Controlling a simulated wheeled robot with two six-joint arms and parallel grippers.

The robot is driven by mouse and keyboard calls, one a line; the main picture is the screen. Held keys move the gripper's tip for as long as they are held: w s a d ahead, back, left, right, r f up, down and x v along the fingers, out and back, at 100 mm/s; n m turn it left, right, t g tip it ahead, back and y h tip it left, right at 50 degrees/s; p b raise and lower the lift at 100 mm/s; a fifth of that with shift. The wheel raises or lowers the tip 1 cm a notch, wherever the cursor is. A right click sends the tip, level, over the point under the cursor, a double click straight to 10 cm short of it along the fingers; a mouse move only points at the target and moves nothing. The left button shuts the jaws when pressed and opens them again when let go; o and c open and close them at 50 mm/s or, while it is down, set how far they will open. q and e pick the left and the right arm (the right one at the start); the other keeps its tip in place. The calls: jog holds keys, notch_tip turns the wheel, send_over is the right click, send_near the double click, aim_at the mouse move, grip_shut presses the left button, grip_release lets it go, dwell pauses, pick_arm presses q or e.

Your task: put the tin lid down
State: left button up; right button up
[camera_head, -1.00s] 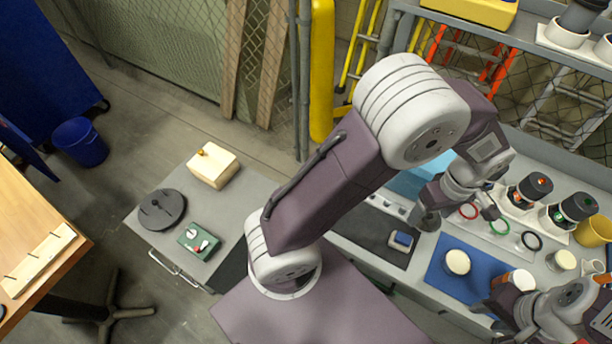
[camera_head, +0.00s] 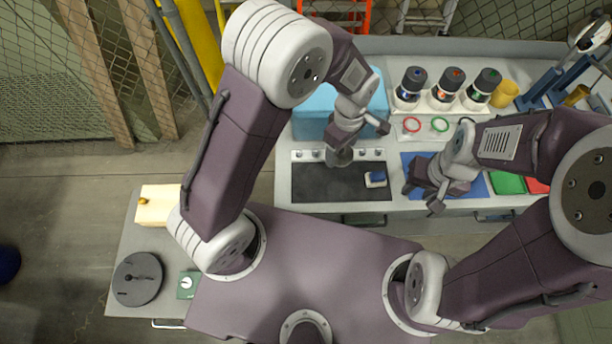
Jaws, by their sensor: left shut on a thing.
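My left gripper (camera_head: 345,146) is shut on a small grey round thing, which I take to be the tin lid (camera_head: 339,158). It is over the back edge of the dark mat (camera_head: 325,184) on the bench. The gripper hides part of the lid, and I cannot tell whether the lid touches anything below. My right gripper (camera_head: 423,197) looks open and is over the blue mat (camera_head: 478,187), with no held thing visible. The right gripper and arm hide much of that mat.
A blue-and-white block (camera_head: 375,179) lies on the dark mat's right. A light-blue box (camera_head: 312,118) stands behind. Black-topped canisters (camera_head: 447,88) and coloured rings (camera_head: 412,125) are at the back right. A side cabinet (camera_head: 128,240) holds a dark disc (camera_head: 138,279) and a wooden box (camera_head: 158,205).

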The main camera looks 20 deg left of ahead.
pick_arm(q)
send_over(307, 181)
notch_tip(307, 181, down, 6)
jog(key=shift+r+p, duration=0.2)
jog(key=shift+p, duration=0.1)
jog(key=shift+f, duration=2.15)
jog(key=o, duration=1.3)
jog(key=shift+w+r, duration=0.1)
jog(key=shift+r, duration=0.55)
notch_tip(307, 181, up, 11)
jog(key=s+a+r+m, duration=0.1)
jog(key=a+m, duration=0.1)
jog(key=m, duration=0.2)
jog(key=s+a+r+m, duration=0.1)
jog(key=a+m, duration=0.2)
jog(key=m, duration=0.1)
jog(key=s+a+r+m+t, duration=0.1)
jog(key=a+m, duration=0.2)
jog(key=m, duration=0.1)
jog(key=shift+s+a, duration=0.2)
jog(key=shift+s, duration=0.15)
